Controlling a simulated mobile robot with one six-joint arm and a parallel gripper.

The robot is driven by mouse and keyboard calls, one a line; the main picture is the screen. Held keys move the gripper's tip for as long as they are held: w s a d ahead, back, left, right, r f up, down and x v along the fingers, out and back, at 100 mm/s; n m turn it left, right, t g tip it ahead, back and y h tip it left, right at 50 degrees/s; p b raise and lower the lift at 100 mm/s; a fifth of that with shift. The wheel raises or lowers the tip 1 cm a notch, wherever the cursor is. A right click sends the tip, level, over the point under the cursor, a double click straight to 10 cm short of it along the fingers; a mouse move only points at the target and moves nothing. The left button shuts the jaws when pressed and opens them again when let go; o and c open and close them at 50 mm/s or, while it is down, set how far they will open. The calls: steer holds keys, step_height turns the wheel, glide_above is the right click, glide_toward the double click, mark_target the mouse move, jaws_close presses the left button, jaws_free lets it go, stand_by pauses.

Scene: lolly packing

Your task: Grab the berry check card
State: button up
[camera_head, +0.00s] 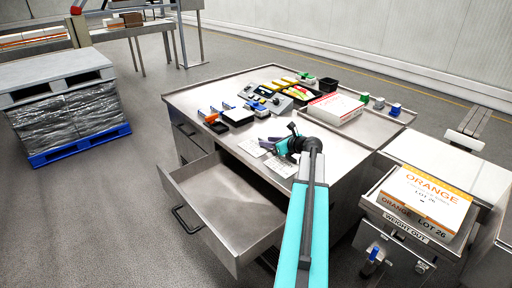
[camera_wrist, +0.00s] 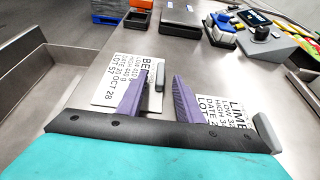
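The berry check card (camera_wrist: 122,72) is a white card with black print, lying flat on the steel table top; it is the left of two small cards in the head view (camera_head: 252,147). A grey upright tab (camera_wrist: 160,75) stands at its right side. My gripper (camera_wrist: 159,82) is open, with its two purple fingers apart, one on each side of the tab. The left finger covers part of the card's print. Whether the fingers touch the card or tab, I cannot tell. In the head view my gripper (camera_head: 275,145) is above the cards.
A lime card (camera_wrist: 222,112) with its own grey tab lies just right of my right finger. An open, empty drawer (camera_head: 222,205) juts out in front.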

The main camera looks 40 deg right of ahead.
steer(key=shift+c, duration=0.2)
jaws_close()
steer(key=shift+s+r, duration=0.1)
steer(key=shift+r, duration=1.75)
steer(key=s+a, duration=0.6)
steer(key=s+a+r+b, duration=0.1)
steer(key=s+a, duration=0.2)
steer(key=shift+s, duration=0.3)
steer(key=shift+s+f+b, duration=0.1)
steer(key=shift+b, duration=1.05)
steer(key=b, duration=0.6)
steer(key=shift+s+a, duration=0.4)
